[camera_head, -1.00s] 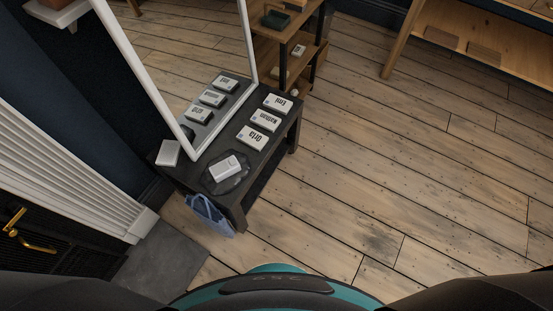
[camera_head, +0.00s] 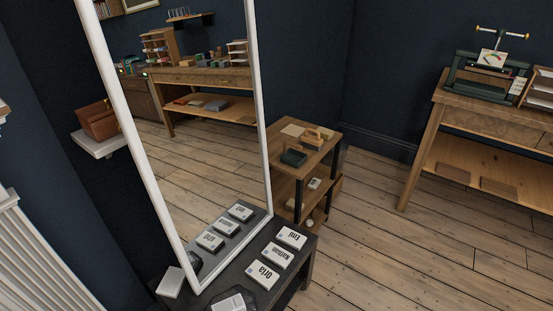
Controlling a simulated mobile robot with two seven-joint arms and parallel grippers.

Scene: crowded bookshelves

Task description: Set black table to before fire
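The black table (camera_head: 248,260) is low and partly in view at the bottom middle; its near end is cut off. Three white cards stand out on it in a row: Orla (camera_head: 263,274), Nathan (camera_head: 278,256) and Emi (camera_head: 292,238). A white block (camera_head: 230,303) lies at its near end, cut by the bottom edge. Another white block (camera_head: 170,283) is at its left side. A fluted white surround (camera_head: 38,262) shows at the lower left; any fire or hearth is outside the view. Neither of my grippers is in view.
A tall white-framed mirror (camera_head: 268,120) rises at the table and reflects the room. A wooden shelf unit (camera_head: 325,150) stands behind the table. A wooden workbench (camera_head: 435,125) with a green machine (camera_head: 480,85) is at the right. The plank floor (camera_head: 375,250) between is clear.

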